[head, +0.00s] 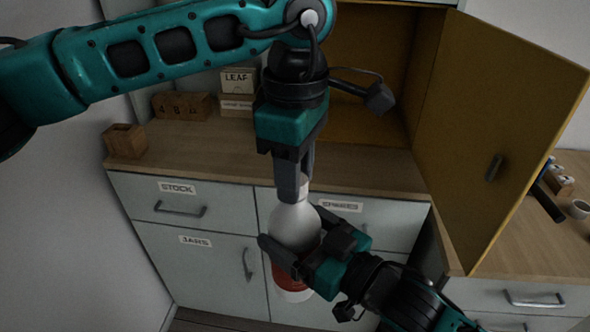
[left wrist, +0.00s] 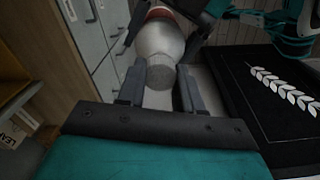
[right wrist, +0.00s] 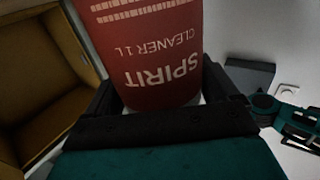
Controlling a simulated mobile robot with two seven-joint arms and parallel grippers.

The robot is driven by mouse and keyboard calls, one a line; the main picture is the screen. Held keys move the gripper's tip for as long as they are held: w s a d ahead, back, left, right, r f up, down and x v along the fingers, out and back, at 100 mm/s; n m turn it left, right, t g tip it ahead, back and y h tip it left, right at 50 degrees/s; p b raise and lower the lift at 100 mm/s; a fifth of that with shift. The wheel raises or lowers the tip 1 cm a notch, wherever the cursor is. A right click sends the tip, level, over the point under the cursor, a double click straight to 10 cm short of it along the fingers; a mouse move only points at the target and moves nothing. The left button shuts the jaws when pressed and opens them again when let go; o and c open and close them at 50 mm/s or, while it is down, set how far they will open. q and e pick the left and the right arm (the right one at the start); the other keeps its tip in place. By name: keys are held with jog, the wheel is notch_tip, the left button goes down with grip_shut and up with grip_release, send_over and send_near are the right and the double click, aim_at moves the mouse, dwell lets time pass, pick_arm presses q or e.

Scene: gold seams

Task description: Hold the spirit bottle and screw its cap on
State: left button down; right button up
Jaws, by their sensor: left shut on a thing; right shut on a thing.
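The spirit bottle (head: 293,225) is white with a red label and hangs upright in front of the drawers. In the right wrist view its red label reading SPIRIT CLEANER 1 L (right wrist: 150,60) fills the upper middle. My right gripper (head: 292,262) is shut around the bottle's body from the right. My left gripper (head: 297,192) points down from above, shut on the cap at the bottle's top. In the left wrist view the cap (left wrist: 160,78) shows as a grey disc between the fingers, in line with the bottle (left wrist: 159,42). The fingers hide the thread.
A wooden counter (head: 220,145) over labelled drawers lies behind the bottle. It bears a small wooden box (head: 124,141), lettered blocks (head: 182,106) and a LEAF box (head: 238,81). An open yellow cabinet door (head: 500,130) stands to the right. A cup (head: 579,209) sits at far right.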

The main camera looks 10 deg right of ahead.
pick_arm(q)
jog(key=m, duration=0.5)
jog(key=shift+w+m, duration=0.1)
jog(key=shift+m, duration=0.3)
jog(key=m, duration=0.4)
jog(key=shift+m, duration=0.4)
jog(key=c, duration=0.7)
grip_release()
jog(key=shift+o, duration=0.2)
jog(key=shift+r, duration=0.15)
notch_tip(320, 180, up, 12)
jog(key=shift+f, duration=0.2)
